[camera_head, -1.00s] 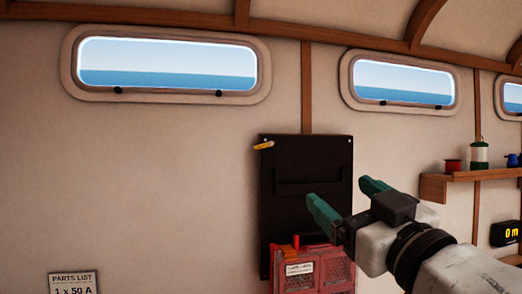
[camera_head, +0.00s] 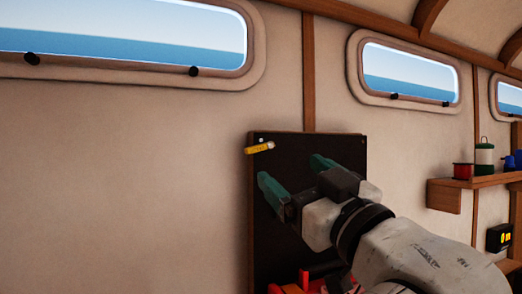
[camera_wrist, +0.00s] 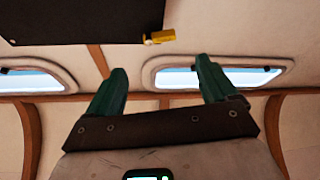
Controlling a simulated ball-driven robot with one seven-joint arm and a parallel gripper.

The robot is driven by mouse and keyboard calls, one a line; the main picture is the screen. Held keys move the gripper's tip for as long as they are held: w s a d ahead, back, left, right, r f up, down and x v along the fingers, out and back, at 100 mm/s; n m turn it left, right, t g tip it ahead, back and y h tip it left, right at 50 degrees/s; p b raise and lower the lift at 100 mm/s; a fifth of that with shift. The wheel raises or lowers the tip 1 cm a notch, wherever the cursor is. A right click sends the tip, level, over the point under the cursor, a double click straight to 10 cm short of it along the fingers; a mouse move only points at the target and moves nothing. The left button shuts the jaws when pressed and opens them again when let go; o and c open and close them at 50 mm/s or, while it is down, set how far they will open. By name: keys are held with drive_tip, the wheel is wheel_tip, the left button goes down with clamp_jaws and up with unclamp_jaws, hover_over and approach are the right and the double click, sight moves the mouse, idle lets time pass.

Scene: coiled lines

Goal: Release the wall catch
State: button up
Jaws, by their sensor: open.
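The wall catch seems to be the small yellow piece (camera_head: 259,148) at the top left corner of a black wall panel (camera_head: 262,225). It sticks out sideways with a pale pivot at one end. It also shows in the wrist view (camera_wrist: 160,37), at a corner of the dark panel (camera_wrist: 80,20). My gripper (camera_head: 289,168) is open and empty, with green fingers. In the head view it is in front of the panel, right of and a little below the catch. In the wrist view the catch lies beyond the gap between the fingertips (camera_wrist: 160,66). I see no contact.
A red holder (camera_head: 315,282) at the panel's foot is partly hidden by my arm. Wood-framed windows (camera_head: 410,75) line the wall above. A wooden shelf (camera_head: 470,183) at right carries a red item and a green lantern-like one (camera_head: 484,158). The wall left of the panel is clear.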

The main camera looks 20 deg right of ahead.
sight(260, 145)
drive_tip(key=p+x, duration=0.2)
drive_tip(key=x, duration=0.7)
drive_tip(key=shift+w+r, duration=0.15)
drive_tip(key=shift+w, duration=0.2)
drive_tip(key=shift+c, duration=0.2)
drive_tip(key=c, duration=1)
drive_tip(key=shift+a+r+m+h, duration=0.1)
drive_tip(key=shift+a+m+h, duration=0.1)
drive_tip(key=shift+m+h, duration=0.6)
drive_tip(key=shift+r+m+h+p, duration=0.1)
drive_tip(key=shift+m+h+p, duration=0.25)
drive_tip(key=shift+m, duration=1.15)
drive_tip(key=o, duration=1)
drive_tip(key=shift+o, duration=0.2)
